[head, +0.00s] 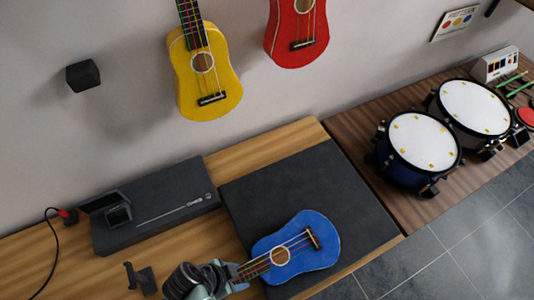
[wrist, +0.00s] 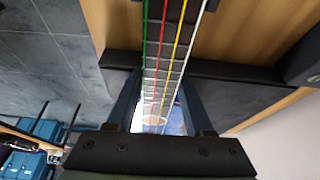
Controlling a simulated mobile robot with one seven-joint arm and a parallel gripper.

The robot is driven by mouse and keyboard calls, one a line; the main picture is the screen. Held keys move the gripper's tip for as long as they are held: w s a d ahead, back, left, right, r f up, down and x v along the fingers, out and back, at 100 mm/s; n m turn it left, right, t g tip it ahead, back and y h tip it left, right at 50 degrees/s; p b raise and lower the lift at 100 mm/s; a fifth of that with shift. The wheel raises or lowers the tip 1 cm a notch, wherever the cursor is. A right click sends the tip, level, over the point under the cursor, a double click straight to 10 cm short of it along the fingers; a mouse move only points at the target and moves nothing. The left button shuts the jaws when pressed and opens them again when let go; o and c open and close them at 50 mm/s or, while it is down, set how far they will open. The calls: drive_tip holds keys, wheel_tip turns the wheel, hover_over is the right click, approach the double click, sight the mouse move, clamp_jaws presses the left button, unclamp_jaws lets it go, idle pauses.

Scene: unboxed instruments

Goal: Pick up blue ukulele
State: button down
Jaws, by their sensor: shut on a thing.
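The blue ukulele (head: 296,248) is over the dark mat (head: 290,185) on the wooden table in the head view, its body to the right and its neck toward the lower left. My gripper (head: 230,272) is at the neck, shut on it. In the wrist view the ukulele's neck (wrist: 166,60), with green, red, yellow and white strings, runs between the two fingers of my gripper (wrist: 160,115). I cannot tell whether the body touches the mat. The far end of the neck is hidden behind my arm.
A black case (head: 155,205) lies left of the mat, with a small stand (head: 140,278) in front. A yellow ukulele (head: 203,75) and a red ukulele (head: 297,30) hang on the wall. Drums (head: 422,142) stand at the right. The mat's upper part is clear.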

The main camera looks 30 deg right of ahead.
drive_tip(key=shift+r, duration=0.1)
wheel_tip(320, 180, up, 9)
drive_tip(key=shift+r, duration=0.1)
wheel_tip(320, 180, up, 11)
drive_tip(key=p, duration=0.9)
drive_tip(key=shift+f, duration=0.2)
